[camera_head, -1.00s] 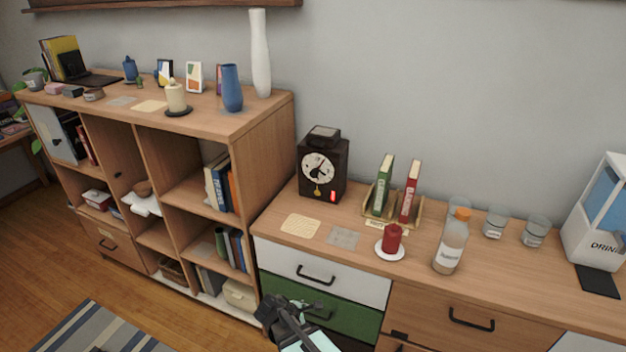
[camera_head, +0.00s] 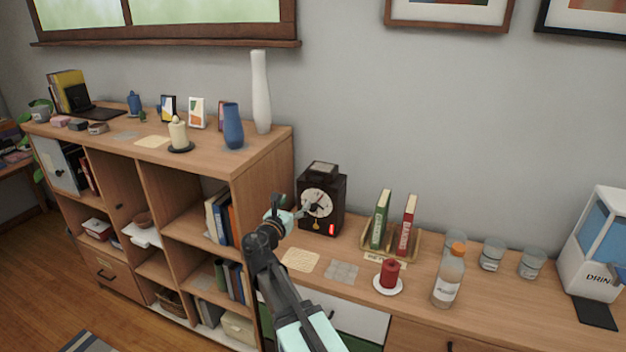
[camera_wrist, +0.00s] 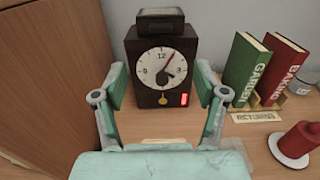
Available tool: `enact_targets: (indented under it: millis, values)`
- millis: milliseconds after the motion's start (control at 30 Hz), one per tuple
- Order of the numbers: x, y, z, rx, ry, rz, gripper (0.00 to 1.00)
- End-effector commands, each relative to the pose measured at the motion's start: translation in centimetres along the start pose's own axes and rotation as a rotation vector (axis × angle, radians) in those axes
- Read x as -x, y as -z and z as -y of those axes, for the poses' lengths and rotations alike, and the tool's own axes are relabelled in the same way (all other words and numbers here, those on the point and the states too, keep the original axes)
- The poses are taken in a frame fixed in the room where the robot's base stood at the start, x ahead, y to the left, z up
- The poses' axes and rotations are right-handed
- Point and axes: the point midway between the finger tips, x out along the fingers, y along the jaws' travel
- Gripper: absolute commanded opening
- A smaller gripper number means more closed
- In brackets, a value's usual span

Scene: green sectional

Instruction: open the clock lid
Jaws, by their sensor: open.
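The dark clock (camera_head: 322,202) stands upright on the low cabinet, against the wall. It has a white round face, a small yellow pendulum and a red mark at its lower right. On its top sits a dark raised lid-like box (camera_wrist: 160,21); I cannot tell whether it is shut fully. In the wrist view the clock (camera_wrist: 146,99) stands straight ahead, between and beyond the fingers. My gripper (camera_wrist: 160,95) is open and empty, apart from the clock. In the head view my gripper (camera_head: 300,209) is just in front of the clock's left side.
To the clock's right are a green book (camera_head: 380,219) and red book (camera_head: 406,225) in a wooden holder, a red candle (camera_head: 389,272) on a white dish, a bottle (camera_head: 449,280) and glass jars. The taller shelf (camera_head: 262,180) rises close on the left.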

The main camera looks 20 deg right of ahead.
Motion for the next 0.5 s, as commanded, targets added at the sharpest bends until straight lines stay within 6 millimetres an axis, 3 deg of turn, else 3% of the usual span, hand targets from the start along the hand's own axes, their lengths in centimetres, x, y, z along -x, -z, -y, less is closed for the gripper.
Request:
enact_targets:
  millis: [500]
  values:
    - [-10.0,-0.1,-0.1,-0.002,0.004,-0.003,0.72]
